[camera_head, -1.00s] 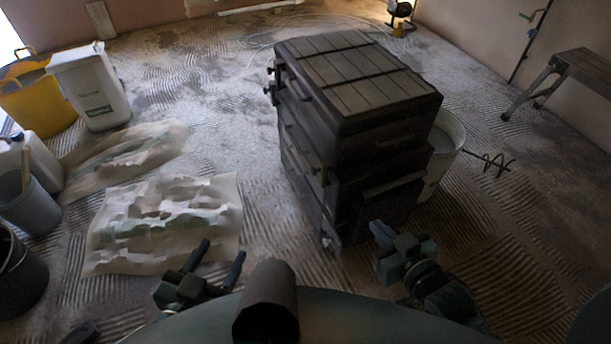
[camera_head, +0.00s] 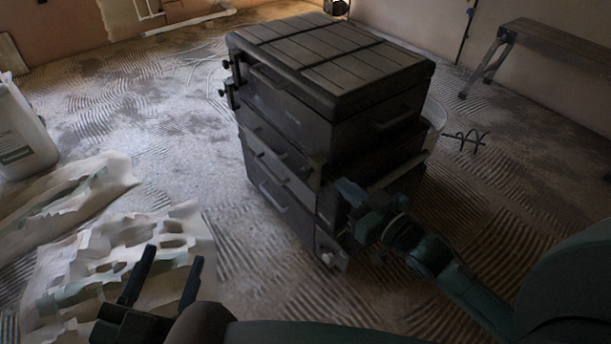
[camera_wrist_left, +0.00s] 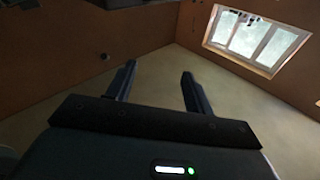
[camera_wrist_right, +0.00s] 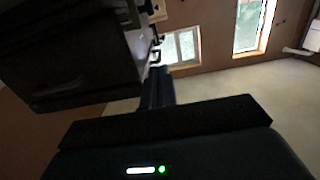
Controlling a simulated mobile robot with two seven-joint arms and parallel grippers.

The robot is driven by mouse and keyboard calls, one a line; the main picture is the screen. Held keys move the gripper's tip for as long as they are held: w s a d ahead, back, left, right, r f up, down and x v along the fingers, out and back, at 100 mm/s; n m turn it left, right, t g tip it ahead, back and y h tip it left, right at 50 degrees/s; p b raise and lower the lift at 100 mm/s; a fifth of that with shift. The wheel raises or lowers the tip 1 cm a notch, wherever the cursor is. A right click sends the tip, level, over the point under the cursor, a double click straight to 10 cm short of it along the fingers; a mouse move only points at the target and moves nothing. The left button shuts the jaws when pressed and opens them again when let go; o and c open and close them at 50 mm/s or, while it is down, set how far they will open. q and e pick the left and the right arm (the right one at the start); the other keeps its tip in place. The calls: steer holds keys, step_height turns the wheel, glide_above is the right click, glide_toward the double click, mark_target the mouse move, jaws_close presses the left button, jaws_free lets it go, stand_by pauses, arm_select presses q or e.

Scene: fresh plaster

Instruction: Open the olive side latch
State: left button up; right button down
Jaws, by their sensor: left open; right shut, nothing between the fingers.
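The dark stacked toolbox (camera_head: 330,90) stands on the floor in the middle of the head view. An olive-tinted latch piece (camera_head: 316,172) shows at its near corner, dim and partly beside my right gripper; whether it is open is unclear. My right gripper (camera_head: 347,190) is shut and empty, close against that corner; contact cannot be told. In the right wrist view its closed fingers (camera_wrist_right: 155,90) point past the dark stack (camera_wrist_right: 75,55), with small latch-like parts (camera_wrist_right: 155,50) at the stack's edge. My left gripper (camera_head: 165,275) is open and empty at lower left, also seen in the left wrist view (camera_wrist_left: 158,75).
Crumpled plaster-stained sheets (camera_head: 125,255) lie at left, near a white container (camera_head: 22,135). A pale bucket (camera_head: 433,115) and a spiral mixing rod (camera_head: 465,141) are right of the stack. A bench (camera_head: 550,45) stands at far right.

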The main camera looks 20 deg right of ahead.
stand_by(0.3)
steer(key=b, duration=0.3)
glide_above(310, 176)
steer(key=s, duration=0.3)
steer(key=shift+s+d+f, duration=0.2)
steer(key=shift+d+f, duration=0.1)
steer(key=shift+d, duration=0.1)
steer(key=f+b, duration=0.1)
steer(key=w+f, duration=0.1)
steer(key=f+b, duration=0.1)
steer(key=shift+w+a+f+b, duration=0.25)
steer(key=shift+a+b, duration=0.05)
steer(key=shift+b, duration=0.05)
steer(key=shift+f, duration=0.1)
arm_select(q)
steer(key=shift+w+d+r+t+h, duration=0.25)
steer(key=shift+d+r+t+h, duration=0.35)
steer(key=shift+h, duration=0.3)
steer(key=shift+a, duration=0.2)
arm_select(e)
steer(key=shift+a, duration=0.15)
arm_select(q)
steer(key=shift+s+f+n+g+y+p, duration=0.1)
steer(key=shift+f+n+g+y+p, duration=0.3)
steer(key=shift+f+n+p, duration=0.15)
arm_select(e)
steer(key=shift+s+a+f+n, duration=0.2)
steer(key=shift+a+n, duration=0.1)
steer(key=shift+n, duration=0.2)
